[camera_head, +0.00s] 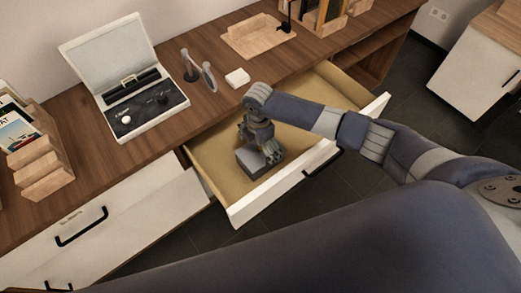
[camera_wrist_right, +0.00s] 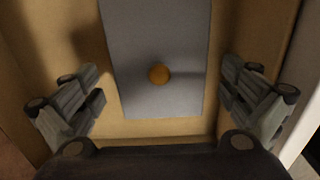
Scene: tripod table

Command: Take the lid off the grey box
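The grey box (camera_head: 258,160) sits inside the open drawer (camera_head: 213,172), below the table top. In the right wrist view its grey lid (camera_wrist_right: 155,40) fills the middle, with a round orange-brown knob (camera_wrist_right: 158,74) on it. My right gripper (camera_head: 262,145) points down just above the box and hides part of it. In the right wrist view this gripper (camera_wrist_right: 160,100) is open, with one finger on either side of the lid, apart from the knob. Whether the fingers touch the box cannot be told. My left gripper is not in view.
On the table top are an open white case (camera_head: 150,127), a small white block (camera_head: 237,78), grey upright holders (camera_head: 208,77) and a wooden rack (camera_head: 42,165). The drawer's right part is free.

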